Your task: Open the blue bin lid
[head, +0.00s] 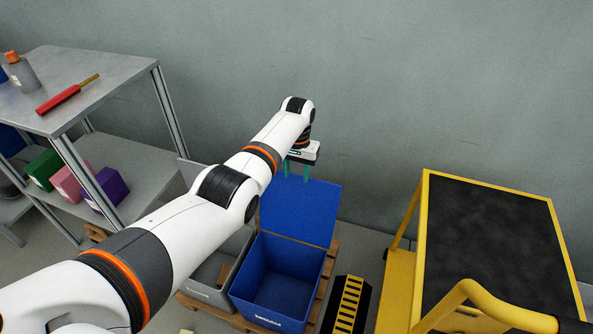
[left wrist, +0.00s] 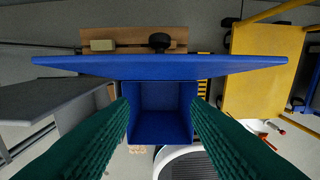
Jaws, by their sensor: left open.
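The blue bin (head: 262,315) stands on the floor area in the lower middle of the head view, with its inside showing and looking empty. Its blue lid (head: 308,210) is raised and stands up at the bin's back side. In the left wrist view the lid (left wrist: 160,66) shows as a wide blue band above the bin's open inside (left wrist: 160,125). My left gripper (head: 296,176) is open, with its green fingers pointing down at the lid's upper edge. Whether they touch the lid I cannot tell. My right gripper is not in view.
A grey bin (head: 208,292) stands left of the blue one, partly hidden by my left arm. Both stand on a wooden pallet (head: 324,275). A yellow cart (head: 425,240) with a black top is at the right. A metal shelf (head: 110,85) stands at the left.

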